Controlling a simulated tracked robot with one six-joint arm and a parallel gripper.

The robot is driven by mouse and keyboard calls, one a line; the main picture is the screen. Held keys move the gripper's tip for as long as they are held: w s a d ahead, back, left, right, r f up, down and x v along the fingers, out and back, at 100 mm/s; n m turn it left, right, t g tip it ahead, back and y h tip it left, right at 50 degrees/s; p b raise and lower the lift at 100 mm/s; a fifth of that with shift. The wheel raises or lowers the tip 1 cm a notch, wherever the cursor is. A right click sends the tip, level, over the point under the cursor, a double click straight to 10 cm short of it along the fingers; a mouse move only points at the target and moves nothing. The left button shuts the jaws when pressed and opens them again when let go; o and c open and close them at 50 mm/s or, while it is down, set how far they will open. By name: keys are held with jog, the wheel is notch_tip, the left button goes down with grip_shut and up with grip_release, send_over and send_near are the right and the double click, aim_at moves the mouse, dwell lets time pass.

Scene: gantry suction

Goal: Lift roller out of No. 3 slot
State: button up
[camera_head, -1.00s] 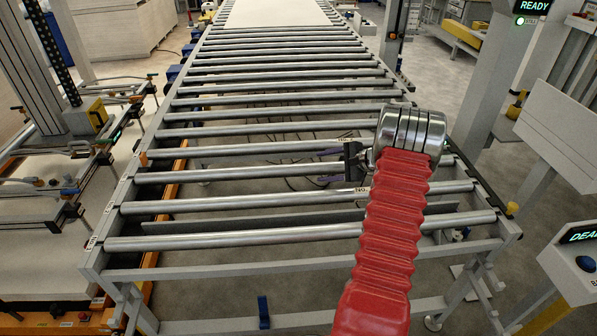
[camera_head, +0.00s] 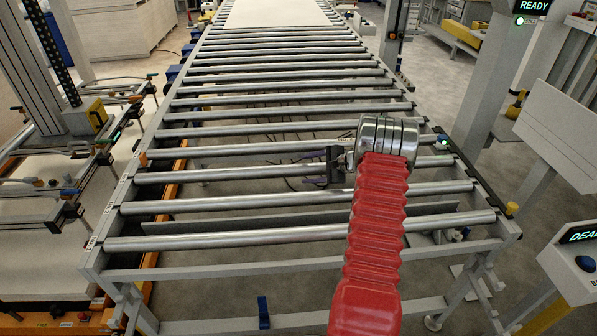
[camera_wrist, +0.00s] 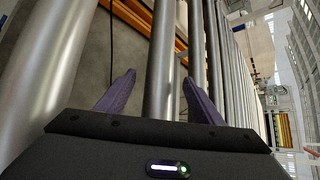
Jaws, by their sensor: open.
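The third roller from the near end (camera_head: 230,176), which I take for the No. 3 roller, lies across the conveyor frame between the side rails. My gripper (camera_head: 308,169) is open over its right half. In the wrist view, my gripper (camera_wrist: 160,85) has one purple finger on each side of a bright metal roller (camera_wrist: 162,60), with visible gaps between. The number labels are too small to read. My red sleeved arm hides the right parts of the near rollers.
The second roller (camera_head: 230,204) and front roller (camera_head: 230,240) lie nearer; the fourth (camera_head: 230,150) lies just beyond. A white panel (camera_head: 275,13) rests on the far rollers. Grey posts and sign panels stand to the right.

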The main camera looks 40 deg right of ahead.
aim_at(305, 169)
jog(key=shift+x, duration=1.55)
jog(key=shift+d, duration=0.1)
jog(key=shift+c, duration=0.2)
grip_shut()
jog(key=shift+r, duration=0.15)
